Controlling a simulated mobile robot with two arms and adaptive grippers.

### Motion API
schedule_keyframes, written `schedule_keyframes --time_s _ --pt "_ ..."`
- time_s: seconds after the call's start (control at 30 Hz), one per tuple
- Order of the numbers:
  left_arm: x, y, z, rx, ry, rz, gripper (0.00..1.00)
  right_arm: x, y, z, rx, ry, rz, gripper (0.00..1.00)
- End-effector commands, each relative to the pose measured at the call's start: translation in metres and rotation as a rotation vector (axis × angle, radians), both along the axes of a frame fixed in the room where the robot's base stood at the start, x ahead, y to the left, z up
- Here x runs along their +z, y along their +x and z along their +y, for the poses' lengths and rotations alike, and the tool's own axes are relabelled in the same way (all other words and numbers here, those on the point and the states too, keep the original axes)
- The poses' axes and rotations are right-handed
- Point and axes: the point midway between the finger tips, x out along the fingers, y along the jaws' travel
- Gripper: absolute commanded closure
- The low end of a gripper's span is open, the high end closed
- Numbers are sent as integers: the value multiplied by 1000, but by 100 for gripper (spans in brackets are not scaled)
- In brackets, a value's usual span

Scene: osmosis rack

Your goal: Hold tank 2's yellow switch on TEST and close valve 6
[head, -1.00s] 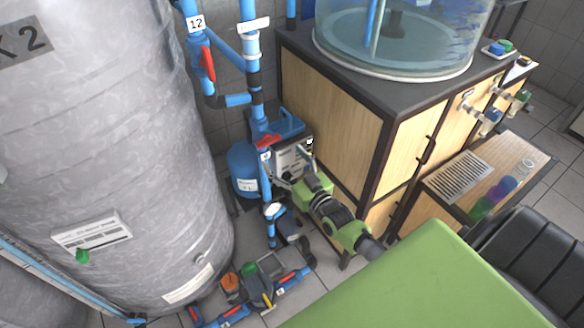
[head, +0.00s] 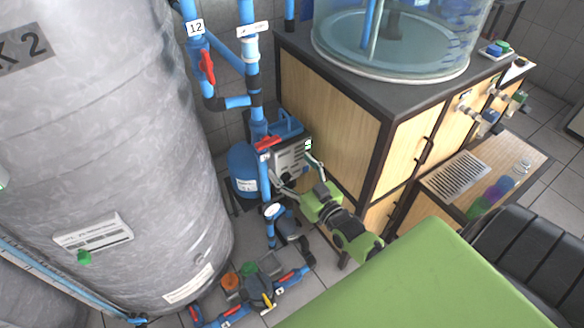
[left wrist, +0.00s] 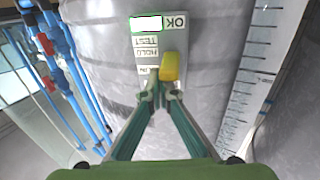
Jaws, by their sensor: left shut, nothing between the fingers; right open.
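The grey tank 2 (head: 110,150) fills the left of the head view. In the left wrist view its yellow switch (left wrist: 171,66) sits on a plate (left wrist: 147,45) whose upside-down words include TEST and HOLD. My left gripper (left wrist: 160,90) is shut and empty, its tips at the near end of the switch; whether they touch it I cannot tell. The switch's exact setting is unclear. In the head view my right gripper (head: 299,172) is open beside the pump unit, right of a red valve handle (head: 267,142) on the blue pipe. That valve's number is not readable.
Another red valve (head: 207,66) hangs under label 12. A blue vessel (head: 242,170) and a grey pump box (head: 292,155) stand behind the pipes. Floor piping (head: 255,300) with red handles lies in front. A wooden cabinet (head: 330,110) bounds the right side.

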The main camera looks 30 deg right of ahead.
Motion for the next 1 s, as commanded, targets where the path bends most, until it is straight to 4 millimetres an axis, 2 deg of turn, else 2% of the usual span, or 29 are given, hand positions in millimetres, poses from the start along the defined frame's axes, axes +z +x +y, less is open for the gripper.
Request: schedule_keyframes --time_s 0.03,0.1,0.9,1.0 --pt "8 0 0 0 0 0 100 9 0 0 0 0 0 24" --pt "14 0 0 0 0 0 100 15 0 0 0 0 0 24" --pt "73 0 0 0 0 0 100 78 0 0 0 0 0 24" --pt "75 0 0 0 0 0 100 81 0 0 0 0 0 24"
